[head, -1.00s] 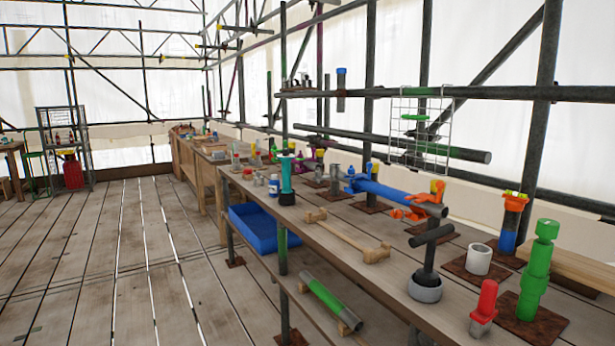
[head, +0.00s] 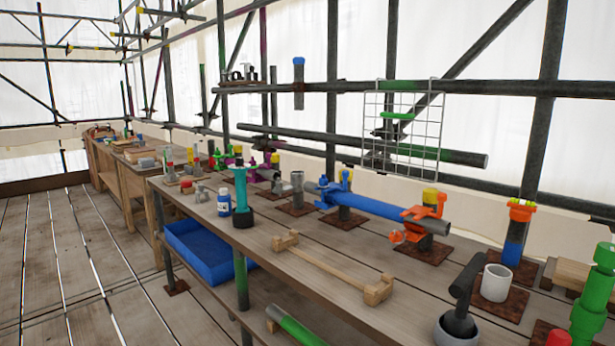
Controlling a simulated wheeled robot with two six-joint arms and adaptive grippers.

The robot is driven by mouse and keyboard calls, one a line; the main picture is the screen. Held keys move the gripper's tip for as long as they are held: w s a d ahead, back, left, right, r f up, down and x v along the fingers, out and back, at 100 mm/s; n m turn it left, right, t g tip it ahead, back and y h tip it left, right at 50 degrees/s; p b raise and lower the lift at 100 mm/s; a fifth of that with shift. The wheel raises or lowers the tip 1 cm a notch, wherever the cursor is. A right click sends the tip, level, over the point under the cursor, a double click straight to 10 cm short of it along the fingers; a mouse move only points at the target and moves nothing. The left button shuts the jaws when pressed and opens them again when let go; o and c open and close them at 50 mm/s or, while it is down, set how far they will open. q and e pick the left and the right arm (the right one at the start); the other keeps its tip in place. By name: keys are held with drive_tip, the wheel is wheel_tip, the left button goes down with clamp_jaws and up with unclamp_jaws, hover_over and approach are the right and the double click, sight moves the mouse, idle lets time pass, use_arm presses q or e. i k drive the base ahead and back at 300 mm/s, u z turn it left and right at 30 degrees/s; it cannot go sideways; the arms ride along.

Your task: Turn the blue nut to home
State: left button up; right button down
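A blue tube (head: 375,204) lies level on short posts along the workbench (head: 330,258). A blue coupler (head: 328,194) sits around its left end, with a yellow-capped piece beside it. An orange coupler (head: 424,218) sits at its right end, where a grey tube sticks out. I cannot make out for certain which blue part is the nut; it may be on the blue coupler. Neither of my grippers shows in the head view.
A wooden rack (head: 330,268), a teal post (head: 241,197), a white cup (head: 496,283), a dark T-handled tool (head: 463,300) and a green stacked post (head: 595,300) stand on the bench. A blue bin (head: 205,252) sits below. Open plank floor (head: 70,270) lies left.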

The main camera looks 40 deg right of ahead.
sight(323, 183)
drive_tip(key=z, duration=0.25)
drive_tip(key=i, duration=1)
drive_tip(key=z, duration=1.55)
drive_tip(key=i, duration=0.75)
drive_tip(key=z, duration=0.7)
